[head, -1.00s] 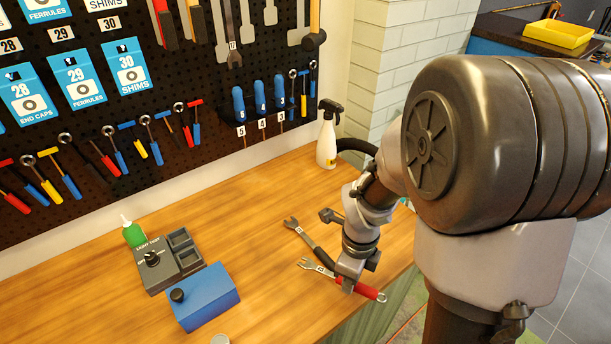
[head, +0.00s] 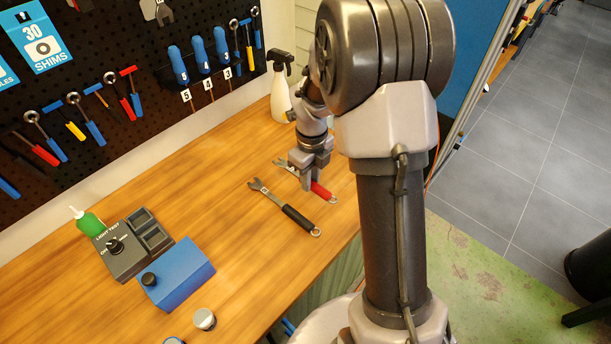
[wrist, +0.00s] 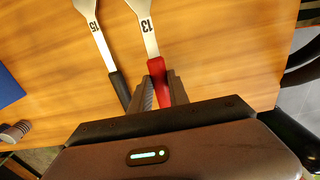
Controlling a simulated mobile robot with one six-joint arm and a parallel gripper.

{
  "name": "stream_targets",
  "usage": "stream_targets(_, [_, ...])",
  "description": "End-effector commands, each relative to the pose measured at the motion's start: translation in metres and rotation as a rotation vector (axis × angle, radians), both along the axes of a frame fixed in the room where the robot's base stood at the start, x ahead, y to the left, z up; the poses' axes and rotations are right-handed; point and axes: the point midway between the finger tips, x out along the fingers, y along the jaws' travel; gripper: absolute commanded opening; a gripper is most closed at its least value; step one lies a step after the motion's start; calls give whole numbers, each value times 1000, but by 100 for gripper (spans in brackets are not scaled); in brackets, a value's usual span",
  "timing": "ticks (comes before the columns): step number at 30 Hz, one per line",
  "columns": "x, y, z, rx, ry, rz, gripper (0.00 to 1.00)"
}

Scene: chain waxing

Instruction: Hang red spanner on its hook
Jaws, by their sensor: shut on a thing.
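The red spanner (head: 321,190), with a red handle and a grey open end, is in my gripper (head: 307,170). In the wrist view the red spanner (wrist: 157,69) is labelled 13, and its handle is between the fingers of my gripper (wrist: 162,88), which is shut on it. Its open end points away from me. It looks held over the table, but I cannot tell how high. A black-handled spanner (head: 285,207), labelled 15 in the wrist view (wrist: 103,45), lies on the wood to its left. I cannot make out the red spanner's hook in these views.
The black pegboard (head: 140,140) behind the table carries several hung tools. A white spray bottle (head: 281,90) stands near its right end. A blue box (head: 178,275), a grey light tester (head: 125,250) and a green bottle (head: 88,222) are at left. The table's middle is clear.

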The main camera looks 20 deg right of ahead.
Motion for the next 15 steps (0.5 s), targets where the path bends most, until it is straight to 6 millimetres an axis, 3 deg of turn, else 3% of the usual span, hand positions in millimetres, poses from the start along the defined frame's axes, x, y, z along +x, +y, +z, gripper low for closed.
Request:
stream_targets(7, [32,-9,-4,0,-1,0,0])
stream_targets(11, [31,-9,-34,0,2,0,0])
stream_targets(15, [31,-9,-34,0,-1,0,0])
